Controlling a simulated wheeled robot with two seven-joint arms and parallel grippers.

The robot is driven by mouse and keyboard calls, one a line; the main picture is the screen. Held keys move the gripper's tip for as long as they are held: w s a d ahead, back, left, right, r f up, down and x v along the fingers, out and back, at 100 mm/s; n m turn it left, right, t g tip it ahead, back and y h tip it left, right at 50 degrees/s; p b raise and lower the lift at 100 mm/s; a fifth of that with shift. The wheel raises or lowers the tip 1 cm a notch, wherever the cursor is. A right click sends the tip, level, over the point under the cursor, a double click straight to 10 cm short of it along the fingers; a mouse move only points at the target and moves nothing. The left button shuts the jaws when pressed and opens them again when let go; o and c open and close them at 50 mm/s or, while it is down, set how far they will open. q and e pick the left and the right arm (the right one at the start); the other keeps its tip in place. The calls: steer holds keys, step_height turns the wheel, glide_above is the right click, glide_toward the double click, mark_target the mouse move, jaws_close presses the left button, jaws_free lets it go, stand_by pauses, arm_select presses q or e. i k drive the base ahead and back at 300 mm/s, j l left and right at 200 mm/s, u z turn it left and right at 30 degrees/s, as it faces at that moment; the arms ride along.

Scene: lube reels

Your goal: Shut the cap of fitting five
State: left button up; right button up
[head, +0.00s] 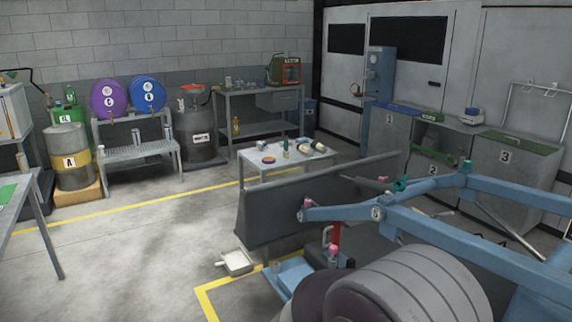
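A blue machine frame (440,222) with long arms fills the lower right. A small round label (377,213) on its near arm carries a number that looks like 5 or 6; I cannot read it surely. A pink fitting (302,203) sits at the left end of that arm, and another pink piece (333,250) is lower down, near a red post. Green pieces sit by the far arm (401,184) and on top of the frame (467,164). They are too small to tell whether any cap is open or shut. Neither of my grippers is in view.
A large grey roller (410,290) and a dark panel (270,212) stand by the frame. The floor at left centre is clear.

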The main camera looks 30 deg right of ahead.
mark_target(398, 185)
steer(key=i+j+z, duration=0.1)
steer(key=i, duration=2.05)
